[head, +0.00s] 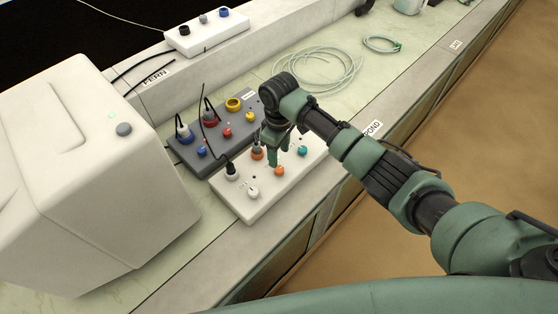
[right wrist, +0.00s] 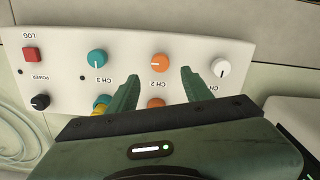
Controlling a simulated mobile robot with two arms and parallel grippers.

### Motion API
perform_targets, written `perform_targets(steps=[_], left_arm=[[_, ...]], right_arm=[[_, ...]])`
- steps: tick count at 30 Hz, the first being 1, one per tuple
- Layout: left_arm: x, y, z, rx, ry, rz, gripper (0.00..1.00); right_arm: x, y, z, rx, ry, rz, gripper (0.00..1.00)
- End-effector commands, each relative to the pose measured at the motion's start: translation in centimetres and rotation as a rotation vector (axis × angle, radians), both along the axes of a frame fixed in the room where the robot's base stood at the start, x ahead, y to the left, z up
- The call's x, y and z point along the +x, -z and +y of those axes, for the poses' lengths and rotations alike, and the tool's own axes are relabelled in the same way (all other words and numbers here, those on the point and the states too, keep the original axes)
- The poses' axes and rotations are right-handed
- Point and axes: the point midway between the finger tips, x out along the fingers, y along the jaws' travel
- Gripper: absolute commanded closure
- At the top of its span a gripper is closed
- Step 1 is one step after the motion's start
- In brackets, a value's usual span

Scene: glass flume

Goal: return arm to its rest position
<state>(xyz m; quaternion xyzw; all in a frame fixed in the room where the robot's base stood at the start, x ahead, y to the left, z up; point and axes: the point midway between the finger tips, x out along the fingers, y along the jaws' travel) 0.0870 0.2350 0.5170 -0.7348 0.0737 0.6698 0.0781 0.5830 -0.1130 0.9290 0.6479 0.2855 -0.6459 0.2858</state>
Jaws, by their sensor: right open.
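My right arm (head: 385,180) reaches in from the right over the bench. Its gripper (head: 276,160) points down over the white control box (head: 240,208). In the right wrist view the gripper (right wrist: 158,80) is open, its two green fingers apart above the panel. An orange CH 2 knob (right wrist: 160,62) shows between the fingertips, with a teal CH 3 knob (right wrist: 96,57) and a white knob (right wrist: 220,67) outside them. I cannot tell whether the fingers touch the panel. Nothing shows held. My left gripper is not in view.
A grey box (head: 182,153) with plugged leads stands behind the white box. A large white housing (head: 75,190) stands at left. A coiled cable (head: 325,85) lies on the bench. A small white box (head: 207,40) sits on the back ledge. Floor right of the bench looks clear.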

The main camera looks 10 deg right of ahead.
Motion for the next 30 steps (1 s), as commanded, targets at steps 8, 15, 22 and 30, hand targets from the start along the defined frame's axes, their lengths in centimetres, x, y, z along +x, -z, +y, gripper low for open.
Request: perform_targets(steps=[8,15,22,30], left_arm=[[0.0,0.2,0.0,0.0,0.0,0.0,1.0],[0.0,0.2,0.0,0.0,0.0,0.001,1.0],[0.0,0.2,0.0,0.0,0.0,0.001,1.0],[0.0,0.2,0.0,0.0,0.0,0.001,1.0]], right_arm=[[0.0,-1.0,-0.1,0.0,0.001,0.0,0.5],[0.0,-1.0,0.0,0.0,0.001,0.0,0.5],[-0.8,-0.4,0.4,0.011,-0.002,0.001,0.5],[-9.3,3.9,4.0,0.148,0.05,-0.037,0.5]])
